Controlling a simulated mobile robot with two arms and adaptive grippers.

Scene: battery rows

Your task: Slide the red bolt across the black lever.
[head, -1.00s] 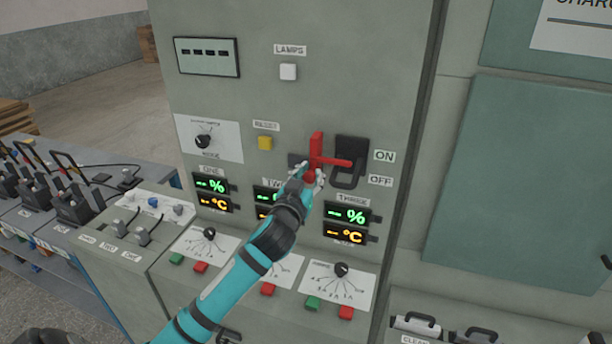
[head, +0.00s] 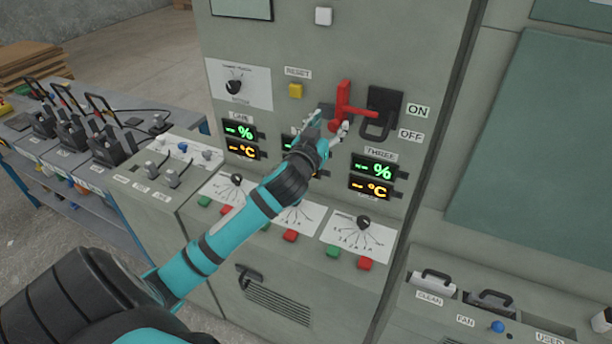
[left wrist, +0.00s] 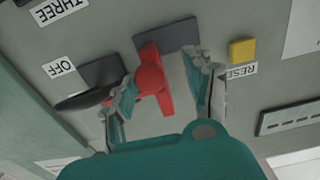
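The red bolt (head: 345,100) is on the grey cabinet front, with an upright bar, a knob and an arm reaching right over part of the black lever (head: 384,112). The lever's handle hangs down, near the OFF label. In the left wrist view the red bolt (left wrist: 153,80) stands between the spread fingers of my left gripper (left wrist: 163,85), and the black lever (left wrist: 95,85) is partly behind one finger. In the head view my left gripper (head: 332,125) is open around the knob, with a gap on at least one side. My right gripper is not in view.
A yellow reset button (head: 295,90) sits left of the bolt. Lit displays (head: 373,178) and dials (head: 363,223) are below. A blue bench (head: 100,180) with battery units stands at left. A drawer unit with handles (head: 435,280) is at lower right.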

